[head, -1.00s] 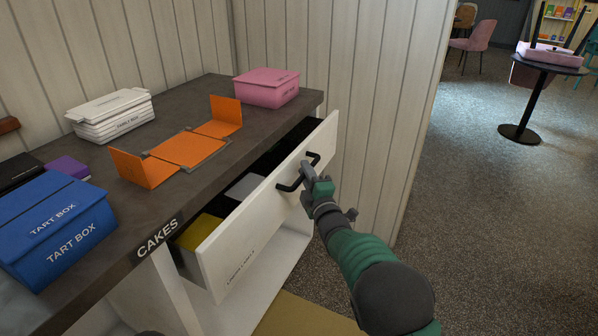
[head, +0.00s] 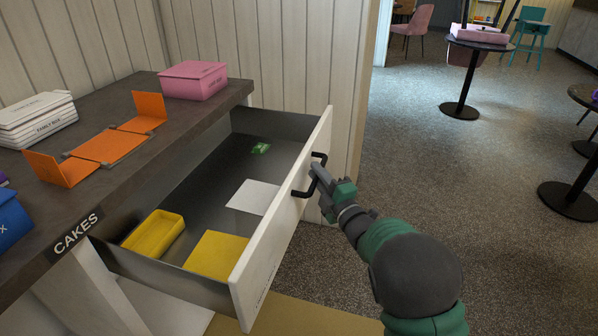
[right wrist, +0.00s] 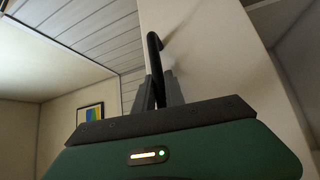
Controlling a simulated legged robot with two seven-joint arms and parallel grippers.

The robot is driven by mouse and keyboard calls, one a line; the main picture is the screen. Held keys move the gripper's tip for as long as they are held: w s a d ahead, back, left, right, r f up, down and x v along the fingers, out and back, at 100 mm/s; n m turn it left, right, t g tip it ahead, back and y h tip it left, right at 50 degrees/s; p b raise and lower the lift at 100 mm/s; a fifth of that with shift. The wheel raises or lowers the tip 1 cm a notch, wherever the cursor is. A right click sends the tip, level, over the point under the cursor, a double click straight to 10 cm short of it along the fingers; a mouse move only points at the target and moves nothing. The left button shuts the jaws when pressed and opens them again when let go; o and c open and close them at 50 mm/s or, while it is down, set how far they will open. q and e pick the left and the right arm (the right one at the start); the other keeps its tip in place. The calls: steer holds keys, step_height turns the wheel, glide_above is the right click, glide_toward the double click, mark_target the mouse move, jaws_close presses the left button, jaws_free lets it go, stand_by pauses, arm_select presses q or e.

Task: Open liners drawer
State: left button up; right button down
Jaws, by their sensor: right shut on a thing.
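The liners drawer (head: 275,229) has a white front and a dark inside, and it stands pulled well out from under the counter. Its black bar handle (head: 303,192) is on the front. My right gripper (head: 318,170) is shut on the handle, and the right wrist view shows the fingers (right wrist: 159,90) closed around the black handle bar (right wrist: 153,50). Inside the drawer lie a white sheet (head: 253,197), a yellow sheet (head: 216,255), a yellow tray (head: 153,234) and a small green item (head: 260,148). My left gripper is not in view.
On the dark counter (head: 118,88) are a pink box (head: 193,80), an unfolded orange box (head: 108,146), white boxes (head: 37,118) and part of a blue box (head: 10,220). A "CAKES" label (head: 77,234) marks its edge. Open speckled floor (head: 430,150) lies to the right.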

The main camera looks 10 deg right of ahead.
steer(key=shift+s+d+f, duration=0.3)
steer(key=shift+s+d, duration=0.1)
steer(key=shift+d, duration=0.3)
steer(key=c, duration=1.4)
jaws_free()
steer(key=shift+w, duration=0.1)
steer(key=shift+r, duration=0.15)
steer(key=p+v, duration=0.2)
steer(key=v, duration=1.5)
steer(key=shift+p, duration=0.4)
steer(key=shift+d, duration=0.1)
